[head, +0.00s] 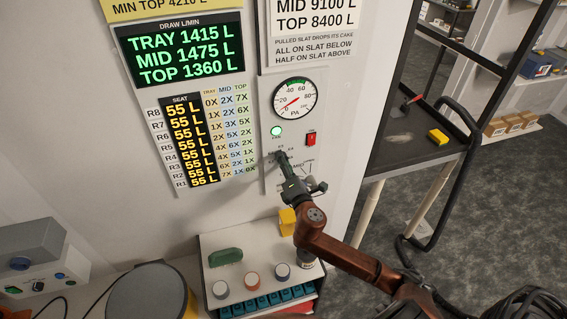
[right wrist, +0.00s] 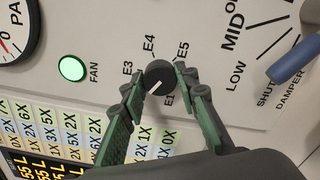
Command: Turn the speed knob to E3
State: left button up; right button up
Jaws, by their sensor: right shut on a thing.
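The speed knob (right wrist: 160,77) is a round black knob on the pale panel in the right wrist view. The labels E3, E4, E5 and part of E1 show around it; no E2 label is visible. A white mark on its face points down and left, below E3 and toward the left finger. My right gripper (right wrist: 161,84) has its green-padded fingers on both sides of the knob, shut on it. In the head view the right gripper (head: 283,163) is at the panel below the gauge and largely hides the knob. My left gripper is not in view.
A lit green FAN lamp (right wrist: 72,68) is left of the knob, and a blue damper lever (right wrist: 294,62) is to its right. In the head view, a red switch (head: 311,139) and a dial gauge (head: 295,98) sit above. A shelf with several knobs (head: 252,281) stands below.

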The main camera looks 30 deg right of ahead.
jog(key=m, duration=1.1)
jog(key=shift+m+p, duration=0.4)
jog(key=shift+f, duration=0.1)
jog(key=o, duration=1.1)
jog(key=shift+o, duration=0.2)
